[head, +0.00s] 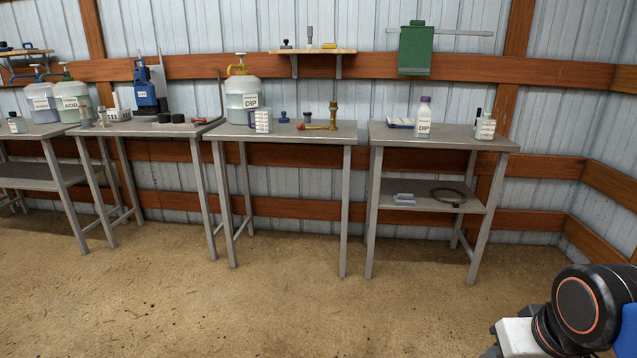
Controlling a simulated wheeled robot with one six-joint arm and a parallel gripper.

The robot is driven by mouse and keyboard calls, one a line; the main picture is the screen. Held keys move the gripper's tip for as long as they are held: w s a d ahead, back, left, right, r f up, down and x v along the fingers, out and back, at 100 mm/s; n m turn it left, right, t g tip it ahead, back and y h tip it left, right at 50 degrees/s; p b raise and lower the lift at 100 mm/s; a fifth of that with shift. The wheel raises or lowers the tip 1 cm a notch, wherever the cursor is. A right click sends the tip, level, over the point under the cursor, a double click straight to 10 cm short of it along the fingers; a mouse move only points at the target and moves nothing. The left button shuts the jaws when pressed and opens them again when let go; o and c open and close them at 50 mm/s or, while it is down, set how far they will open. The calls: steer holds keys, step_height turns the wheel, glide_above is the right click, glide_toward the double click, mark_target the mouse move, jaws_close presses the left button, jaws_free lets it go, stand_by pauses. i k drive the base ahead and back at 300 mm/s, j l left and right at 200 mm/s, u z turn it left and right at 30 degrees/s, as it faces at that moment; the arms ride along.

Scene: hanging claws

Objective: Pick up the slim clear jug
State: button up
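A slim clear jug (423,117) with a pale purple cap and a DIP label stands upright on the right table (445,134). A wider clear jug (242,97) with a yellow pump top, also labelled DIP, stands on the table to its left. Two more pump-top jugs stand at the far left, one with a blue top (40,103) and one with a green top (70,99). Only part of my arm shows at the lower right corner; my gripper is not in view. Nothing touches the slim jug.
A small white bottle (485,127) and a blue-and-white tray (400,122) flank the slim jug. A brass piece (333,115) stands on the middle table. A dark ring (449,196) lies on the right table's lower shelf. The floor before the tables is clear.

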mark_target(264, 118)
steer(key=i+u, duration=0.1)
steer(key=i, duration=1.55)
